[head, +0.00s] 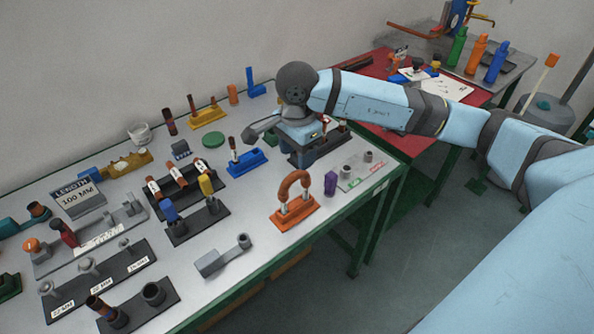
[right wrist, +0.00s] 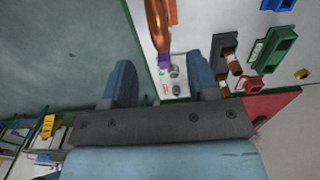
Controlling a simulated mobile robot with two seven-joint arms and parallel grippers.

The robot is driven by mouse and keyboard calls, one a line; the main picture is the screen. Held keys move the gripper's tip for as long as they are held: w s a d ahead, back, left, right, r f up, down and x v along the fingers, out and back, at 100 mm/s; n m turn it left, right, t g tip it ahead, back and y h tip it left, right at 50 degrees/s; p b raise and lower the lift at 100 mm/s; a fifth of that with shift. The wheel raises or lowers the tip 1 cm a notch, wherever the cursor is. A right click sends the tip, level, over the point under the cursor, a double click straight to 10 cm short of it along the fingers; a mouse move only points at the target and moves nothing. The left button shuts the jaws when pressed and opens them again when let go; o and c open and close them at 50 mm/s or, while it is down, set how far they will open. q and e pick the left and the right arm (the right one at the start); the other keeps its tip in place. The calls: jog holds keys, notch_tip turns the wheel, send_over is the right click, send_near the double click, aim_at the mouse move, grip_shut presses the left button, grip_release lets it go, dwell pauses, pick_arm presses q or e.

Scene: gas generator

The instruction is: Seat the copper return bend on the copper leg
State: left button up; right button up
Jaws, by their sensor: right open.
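The copper return bend (head: 294,181) is an upside-down U standing over an orange base (head: 296,217) near the table's front edge. Pale upright legs show under its two ends. I cannot tell whether its ends are fully down on them. In the right wrist view the bend (right wrist: 158,25) shows at the top, beyond the fingertips. My right gripper (head: 306,150) is behind the bend in the head view, above the far part of the table. It is open and apart from the bend, with nothing seen between its fingers (right wrist: 163,78). My left gripper is out of view.
A purple block (head: 331,183) and a pale plate with grey pegs (head: 362,172) stand right of the bend. A blue stand (head: 247,161) and dark racks (head: 184,184) are to its left. A grey bracket (head: 222,257) lies in front. Bare table shows around the orange base.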

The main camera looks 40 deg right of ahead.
aim_at(297, 172)
jog(key=shift+r, duration=2.4)
